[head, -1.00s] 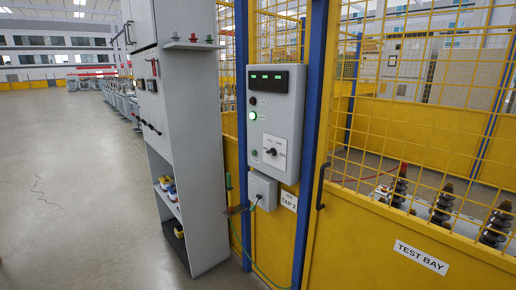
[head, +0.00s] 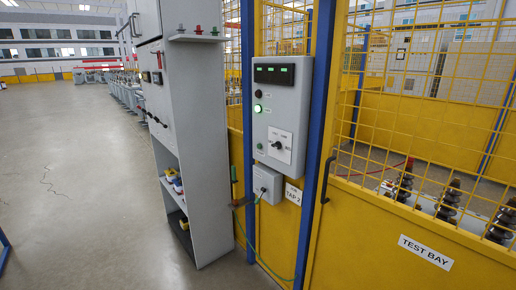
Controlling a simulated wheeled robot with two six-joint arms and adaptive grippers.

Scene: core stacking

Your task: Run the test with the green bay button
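A grey control box (head: 300,95) hangs on the yellow mesh fence between blue posts. It has a black display (head: 274,74) with green readouts, a dark button (head: 258,93), and a brightly lit green button or lamp (head: 257,109) below that. A smaller dark green button (head: 259,146) sits lower, beside a rotary switch (head: 278,145) on a white plate. A yellow panel to the right carries a "TEST BAY" sign (head: 426,252). Neither of my grippers is in view, and nothing covers the box.
A tall grey cabinet (head: 207,150) with open shelves stands left of the box. A smaller grey box (head: 267,184) with a green cable hangs below, by a "TAP 2" label (head: 293,194). Ribbed insulators (head: 447,205) stand behind the fence. The floor (head: 75,160) at left is clear.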

